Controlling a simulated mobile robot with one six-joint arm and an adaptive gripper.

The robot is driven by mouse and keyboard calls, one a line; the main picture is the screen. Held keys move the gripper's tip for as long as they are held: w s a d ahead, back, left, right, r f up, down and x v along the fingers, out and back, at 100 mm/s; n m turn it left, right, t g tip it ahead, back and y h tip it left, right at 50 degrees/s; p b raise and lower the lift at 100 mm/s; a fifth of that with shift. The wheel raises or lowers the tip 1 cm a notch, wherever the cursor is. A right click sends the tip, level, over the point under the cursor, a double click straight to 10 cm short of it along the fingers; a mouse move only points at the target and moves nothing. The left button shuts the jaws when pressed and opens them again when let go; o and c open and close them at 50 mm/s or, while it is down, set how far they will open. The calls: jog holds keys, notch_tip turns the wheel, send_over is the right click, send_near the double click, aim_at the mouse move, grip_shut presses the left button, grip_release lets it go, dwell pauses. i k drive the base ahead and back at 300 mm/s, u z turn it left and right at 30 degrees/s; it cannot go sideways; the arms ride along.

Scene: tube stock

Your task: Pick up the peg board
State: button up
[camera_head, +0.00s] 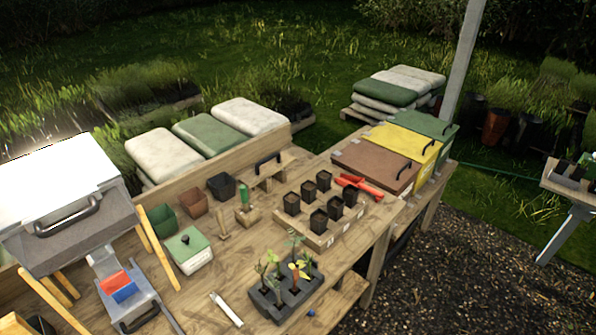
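A small wooden board with a black arched handle (270,171) looks like the peg board. It is at the back of the wooden bench, near the raised back edge, in the head view. Its handle is on top, and a raised wooden part shows beneath it. I cannot make out any pegs. My gripper is not in view.
Near the board are a green-handled tool in a wooden block (245,205), a dark pot (221,186) and a wooden tray (320,241) of small black pots. A black seedling tray (270,308) is in front.

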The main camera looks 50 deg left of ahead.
aim_at(267, 166)
jog(key=z, duration=0.1)
jog(key=i, duration=2.05)
jog(key=u, duration=4.2)
jog(key=i, duration=0.1)
jog(key=z, duration=2.2)
